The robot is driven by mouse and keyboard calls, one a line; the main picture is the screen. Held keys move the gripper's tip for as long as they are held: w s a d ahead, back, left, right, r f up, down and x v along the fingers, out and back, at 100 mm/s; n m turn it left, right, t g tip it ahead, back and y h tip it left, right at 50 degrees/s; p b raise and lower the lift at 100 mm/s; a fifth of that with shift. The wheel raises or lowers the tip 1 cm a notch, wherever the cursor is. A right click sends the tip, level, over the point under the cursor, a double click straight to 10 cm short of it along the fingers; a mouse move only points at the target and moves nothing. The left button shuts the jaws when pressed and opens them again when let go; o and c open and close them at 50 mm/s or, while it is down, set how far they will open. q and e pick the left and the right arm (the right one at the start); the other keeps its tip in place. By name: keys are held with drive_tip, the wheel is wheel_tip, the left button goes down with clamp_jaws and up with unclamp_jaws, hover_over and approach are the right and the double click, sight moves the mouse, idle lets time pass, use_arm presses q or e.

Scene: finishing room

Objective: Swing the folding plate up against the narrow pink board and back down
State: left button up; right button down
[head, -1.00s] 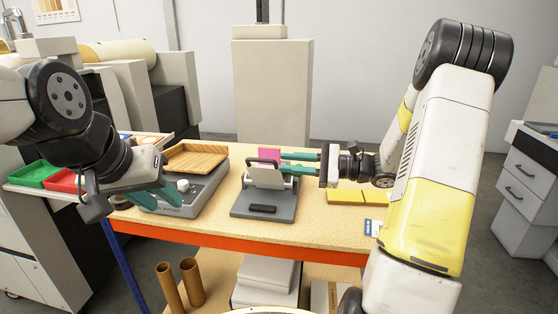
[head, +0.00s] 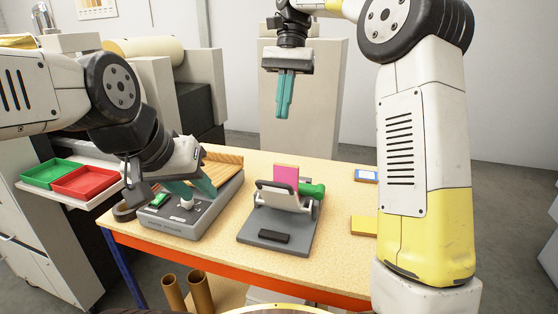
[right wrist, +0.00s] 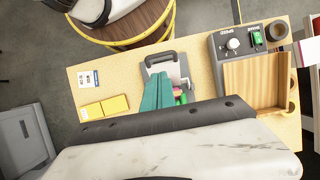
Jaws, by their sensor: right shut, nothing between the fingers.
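The folding plate (head: 281,199) is light grey with a bar handle along its top edge. It sits on a dark grey base (head: 258,250) and looks tilted; its exact angle is hard to tell. The narrow pink board (head: 286,173) stands upright just behind it. My right gripper (head: 283,112) is shut and empty, pointing down, raised above and behind the board, apart from it. In the right wrist view its fingers (right wrist: 157,80) cover part of the plate (right wrist: 166,67). My left gripper (head: 193,193) is open over the grey machine's panel, close to its white knob.
A green rounded part (head: 313,190) is beside the pink board. The grey machine (head: 200,216) with a wooden tray stands to the left. Yellow blocks (head: 363,226) and a blue-edged card (head: 366,176) lie to the right. Green (head: 52,172) and red (head: 86,182) trays are far left.

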hover_over(275, 191)
wheel_tip(275, 191, down, 13)
drive_tip(key=shift+d+r, duration=0.1)
drive_tip(key=shift+r, duration=0.05)
idle(0.4)
